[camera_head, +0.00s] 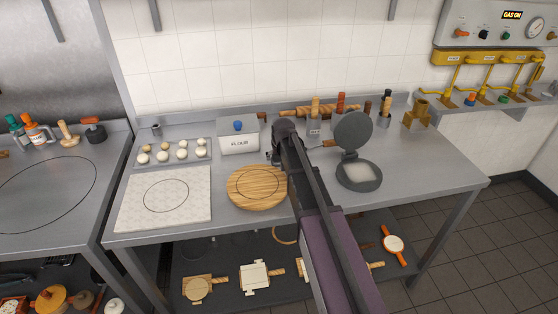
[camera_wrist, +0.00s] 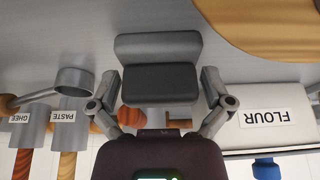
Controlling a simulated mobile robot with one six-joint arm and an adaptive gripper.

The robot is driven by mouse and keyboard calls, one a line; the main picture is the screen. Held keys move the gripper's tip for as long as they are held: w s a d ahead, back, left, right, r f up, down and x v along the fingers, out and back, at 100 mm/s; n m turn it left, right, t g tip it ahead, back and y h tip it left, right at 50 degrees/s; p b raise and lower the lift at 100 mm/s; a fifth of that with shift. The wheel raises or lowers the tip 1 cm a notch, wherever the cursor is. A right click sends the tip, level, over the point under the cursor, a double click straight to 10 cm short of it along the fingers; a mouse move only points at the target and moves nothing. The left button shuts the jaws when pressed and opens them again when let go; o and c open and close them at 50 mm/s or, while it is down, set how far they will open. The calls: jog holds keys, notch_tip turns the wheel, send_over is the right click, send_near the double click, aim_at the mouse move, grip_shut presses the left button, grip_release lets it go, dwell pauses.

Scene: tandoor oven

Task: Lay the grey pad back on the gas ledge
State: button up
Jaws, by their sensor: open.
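A grey block, which looks like the grey pad (camera_wrist: 158,48), sits between my fingers in the wrist view, lighter on one face and darker on the other. My gripper (camera_wrist: 160,92) is open, with one finger on each side of it; I cannot tell whether they touch it. In the head view my gripper (camera_head: 272,157) is over the steel table by the flour box, and my arm hides most of that spot; I cannot make out the pad there. The gas ledge (camera_head: 480,101) is on the wall at the far right, with small items on it.
The flour box (camera_head: 239,145) and round wooden board (camera_head: 257,198) are close to my gripper. The open round press (camera_head: 359,176) stands to its right, with holders of wooden-handled tools behind. A dough tray (camera_head: 173,164) is at left. Yellow gas pipes (camera_head: 487,58) run above the ledge.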

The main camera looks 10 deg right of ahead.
jog(key=c, duration=0.9)
jog(key=shift+r, duration=0.25)
notch_tip(320, 180, up, 10)
jog(key=p, duration=1)
jog(key=shift+f, duration=0.25)
